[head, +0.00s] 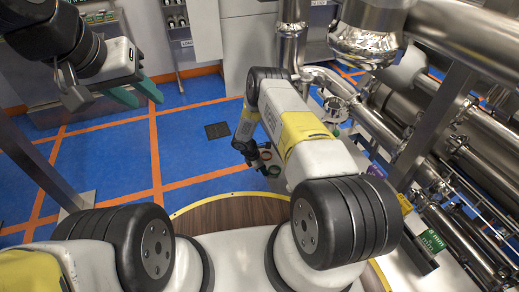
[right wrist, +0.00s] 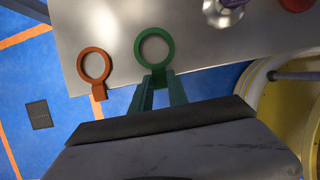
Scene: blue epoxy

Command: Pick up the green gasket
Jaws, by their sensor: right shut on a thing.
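The green gasket (right wrist: 154,47) is a flat ring with a short tab, in the right wrist view. My right gripper (right wrist: 159,76) has its green fingers closed on the tab, with the ring pointing away from the palm. The ring overlaps the grey metal surface (right wrist: 200,62) in the picture; I cannot tell whether it touches it.
An orange gasket (right wrist: 93,66) lies to the left of the green one, its tab at the metal surface's edge. A shiny metal part (right wrist: 224,10) and a red thing (right wrist: 296,4) are at the top right. A yellow round shape (right wrist: 285,110) is at right. Steel pipes (head: 470,120) fill the head view's right.

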